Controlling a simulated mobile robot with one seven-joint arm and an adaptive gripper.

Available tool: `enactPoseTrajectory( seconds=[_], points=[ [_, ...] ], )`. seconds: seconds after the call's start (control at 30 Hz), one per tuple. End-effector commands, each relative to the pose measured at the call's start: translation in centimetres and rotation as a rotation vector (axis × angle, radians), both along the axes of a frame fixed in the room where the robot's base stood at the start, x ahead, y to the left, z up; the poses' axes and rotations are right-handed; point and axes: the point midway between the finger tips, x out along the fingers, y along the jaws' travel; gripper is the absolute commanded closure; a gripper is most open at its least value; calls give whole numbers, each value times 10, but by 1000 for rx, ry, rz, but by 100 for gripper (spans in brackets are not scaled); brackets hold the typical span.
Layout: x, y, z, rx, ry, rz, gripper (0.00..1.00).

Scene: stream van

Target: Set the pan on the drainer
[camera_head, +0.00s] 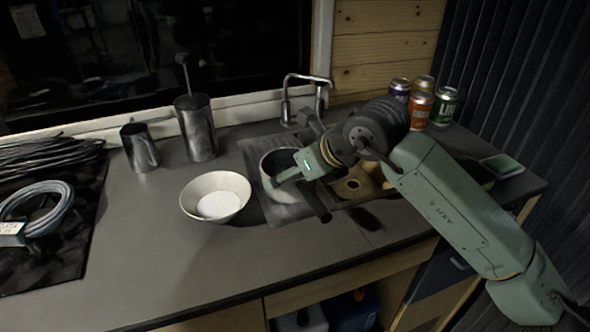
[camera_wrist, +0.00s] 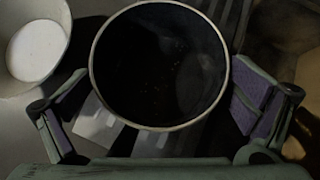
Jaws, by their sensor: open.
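The pan (camera_head: 268,164), round with a pale rim and dark inside, sits on the metal drainer (camera_head: 252,150) beside the sink. In the wrist view my gripper (camera_wrist: 160,108) is open, one finger at either side of the pan, with visible gaps. Pale strips of the drainer (camera_wrist: 97,122) show below the pan.
A cream bowl with white contents (camera_head: 215,195) stands just left of the drainer. A metal jug (camera_head: 139,148) and a tall canister (camera_head: 196,130) stand behind it. The tap (camera_head: 303,95) rises behind the sink; several cans (camera_head: 420,108) stand at right.

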Motion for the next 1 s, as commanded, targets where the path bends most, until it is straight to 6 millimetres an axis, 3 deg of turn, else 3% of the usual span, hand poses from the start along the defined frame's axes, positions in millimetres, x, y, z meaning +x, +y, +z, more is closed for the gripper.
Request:
enactPoseTrajectory(
  seconds=[0.37,0.8,1.0],
  points=[
    [-2,-3,7,0,-1,-2,0],
    [-52,-43,70,-2,-1,-4,0],
    [-64,-52,86,-1,0,-1,0]
  ],
)
